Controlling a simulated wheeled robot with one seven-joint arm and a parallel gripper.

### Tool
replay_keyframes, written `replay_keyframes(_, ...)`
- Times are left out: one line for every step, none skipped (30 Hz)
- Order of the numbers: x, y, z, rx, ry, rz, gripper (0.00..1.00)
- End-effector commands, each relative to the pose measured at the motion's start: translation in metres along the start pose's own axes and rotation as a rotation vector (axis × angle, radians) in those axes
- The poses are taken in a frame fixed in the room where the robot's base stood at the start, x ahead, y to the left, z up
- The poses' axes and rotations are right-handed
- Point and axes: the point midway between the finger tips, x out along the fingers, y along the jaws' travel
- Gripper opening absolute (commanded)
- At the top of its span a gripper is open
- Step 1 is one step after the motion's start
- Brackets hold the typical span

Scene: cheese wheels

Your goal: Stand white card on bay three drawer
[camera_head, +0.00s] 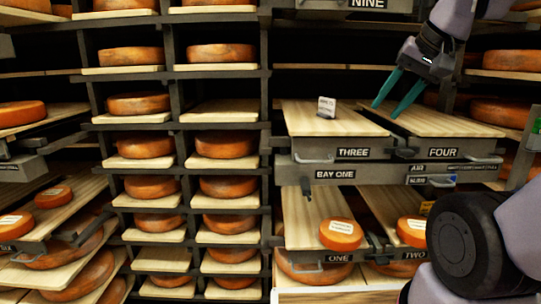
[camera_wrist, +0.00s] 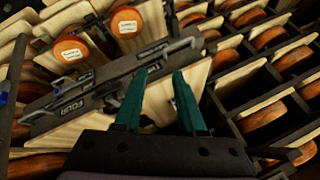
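The white card (camera_head: 326,106) stands upright on the wooden board of the drawer labelled THREE (camera_head: 310,122), near its middle, with small dark print facing the head camera. My gripper (camera_head: 385,110) is to the right of the card and apart from it, pointing down near the gap between drawers THREE and FOUR. Its two teal fingers are spread with nothing visibly held between them. In the wrist view the fingers (camera_wrist: 159,71) also show apart over a pale board. I cannot clearly make out the card there.
The drawer labelled FOUR (camera_head: 440,122) is pulled out beside THREE, its board bare. Below, drawers ONE (camera_head: 300,235) and TWO (camera_head: 385,212) are out, each with a small labelled orange cheese. Racks of cheese wheels fill the left. A shelf labelled NINE (camera_head: 340,5) hangs above.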

Motion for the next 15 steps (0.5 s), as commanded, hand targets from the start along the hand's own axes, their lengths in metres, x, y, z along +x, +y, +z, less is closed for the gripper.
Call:
replay_keyframes(-0.004, 0.004, -0.002, -0.032, 0.026, 0.016, 0.24)
replay_keyframes(-0.006, 0.005, -0.003, -0.051, 0.037, 0.025, 0.13)
replay_keyframes(-0.007, 0.007, -0.006, -0.086, 0.046, 0.038, 0.00)
replay_keyframes(-0.006, 0.008, -0.008, -0.120, 0.050, 0.047, 0.00)
replay_keyframes(-0.006, 0.008, -0.011, -0.166, 0.053, 0.058, 0.00)
replay_keyframes(-0.003, 0.008, -0.016, -0.247, 0.052, 0.075, 0.00)
replay_keyframes(-0.001, 0.008, -0.021, -0.323, 0.049, 0.091, 0.00)
replay_keyframes(0.002, 0.008, -0.026, -0.414, 0.046, 0.109, 0.00)
replay_keyframes(0.005, 0.007, -0.035, -0.556, 0.042, 0.136, 0.00)
replay_keyframes(0.009, 0.006, -0.042, -0.673, 0.035, 0.157, 0.00)
replay_keyframes(0.013, 0.004, -0.049, -0.799, 0.027, 0.180, 0.00)
replay_keyframes(0.018, 0.002, -0.060, -0.973, 0.013, 0.210, 0.00)
replay_keyframes(0.022, -0.001, -0.068, -1.104, 0.002, 0.232, 0.00)
replay_keyframes(0.026, -0.003, -0.075, -1.234, -0.011, 0.252, 0.00)
replay_keyframes(0.032, -0.007, -0.085, -1.407, -0.030, 0.278, 0.00)
